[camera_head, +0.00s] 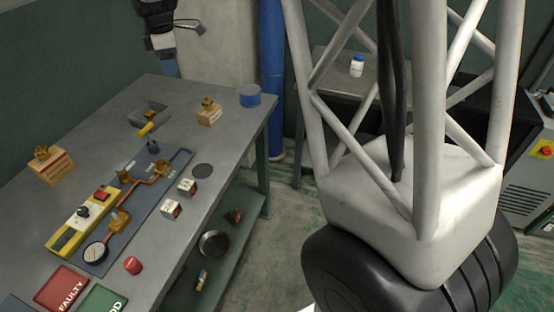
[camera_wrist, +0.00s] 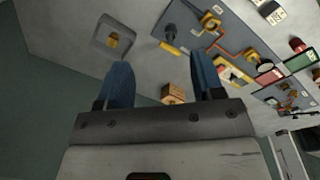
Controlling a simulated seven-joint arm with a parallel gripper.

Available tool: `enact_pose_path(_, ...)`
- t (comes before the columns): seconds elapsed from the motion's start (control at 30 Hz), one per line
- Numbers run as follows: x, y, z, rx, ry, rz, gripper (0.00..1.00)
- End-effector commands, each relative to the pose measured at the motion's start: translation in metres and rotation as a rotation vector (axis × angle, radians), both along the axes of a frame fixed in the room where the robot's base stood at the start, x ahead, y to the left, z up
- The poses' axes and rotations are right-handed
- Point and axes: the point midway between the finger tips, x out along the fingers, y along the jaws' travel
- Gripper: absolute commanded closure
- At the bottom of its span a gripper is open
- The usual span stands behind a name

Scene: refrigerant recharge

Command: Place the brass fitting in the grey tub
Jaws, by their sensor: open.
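The grey tub (camera_head: 137,111) is a small open square tray near the back of the workbench. A brass fitting (camera_head: 150,115) lies inside it. The wrist view shows the same tub (camera_wrist: 97,41) with the brass piece (camera_wrist: 113,40) in it, apart from my fingers. My gripper (camera_head: 170,69) hangs above the back of the bench, behind the tub in the head view. Its two blue fingers are spread with nothing between them in the wrist view (camera_wrist: 160,82). Other brass fittings sit on wooden blocks, one right of the tub (camera_head: 207,103) and one at the left (camera_head: 41,152).
A blue-grey panel (camera_head: 98,262) with copper pipe, gauge (camera_head: 95,252) and yellow device (camera_head: 66,230) covers the middle of the bench. Small boxes (camera_head: 171,209), a blue round container (camera_head: 250,95) and a red FAULTY mat (camera_head: 62,289) also stand or lie there. Bare bench surrounds the tub.

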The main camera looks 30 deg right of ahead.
Motion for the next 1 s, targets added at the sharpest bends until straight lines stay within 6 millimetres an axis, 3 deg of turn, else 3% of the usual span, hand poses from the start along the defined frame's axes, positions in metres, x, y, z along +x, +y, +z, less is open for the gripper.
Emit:
enact_pose_path(0.23, -0.068, -0.025, 0.024, 0.022, -0.025, -0.222, 0.39)
enact_pose_path(0.47, -0.131, -0.045, 0.035, 0.046, -0.043, -0.429, 0.39)
enact_pose_path(1.0, -0.280, -0.082, 0.031, 0.114, -0.082, -0.915, 0.39)
